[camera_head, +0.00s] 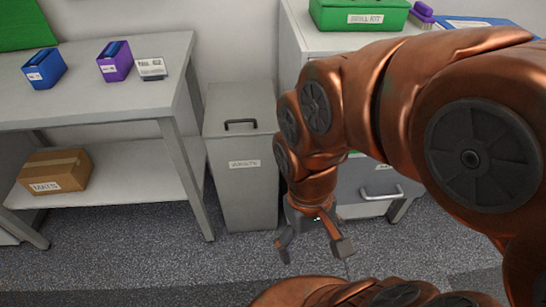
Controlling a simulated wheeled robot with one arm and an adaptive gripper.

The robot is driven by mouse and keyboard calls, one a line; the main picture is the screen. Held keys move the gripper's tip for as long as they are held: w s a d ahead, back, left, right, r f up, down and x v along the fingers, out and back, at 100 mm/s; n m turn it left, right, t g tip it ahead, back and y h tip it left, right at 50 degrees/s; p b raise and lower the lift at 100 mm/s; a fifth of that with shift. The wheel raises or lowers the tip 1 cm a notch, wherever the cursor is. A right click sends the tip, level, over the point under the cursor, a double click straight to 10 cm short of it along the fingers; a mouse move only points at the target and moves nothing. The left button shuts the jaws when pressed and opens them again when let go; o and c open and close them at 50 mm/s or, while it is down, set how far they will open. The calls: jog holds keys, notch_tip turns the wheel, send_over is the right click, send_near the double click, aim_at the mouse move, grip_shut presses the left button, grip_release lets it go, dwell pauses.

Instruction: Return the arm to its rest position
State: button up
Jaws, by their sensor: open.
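My copper-coloured arm (375,95) fills the right side of the head view, bent with its end hanging down. My gripper (313,247) points down over the grey carpet floor, in front of the grey bin and the drawer cabinet. Its two fingers are spread apart and nothing is between them. The arm hides part of the drawer cabinet.
A grey table (165,112) with a lower shelf stands at left, bearing a blue box (45,70), a purple box (114,64) and a cardboard box (56,171). A lidded grey bin (243,190) stands beside it. A green case (358,15) sits on the drawer cabinet (300,35).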

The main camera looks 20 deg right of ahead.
notch_tip(320, 180, up, 12)
jog(key=p, duration=1.1)
jog(key=shift+w+f, duration=0.15)
jog(key=shift+w, duration=0.05)
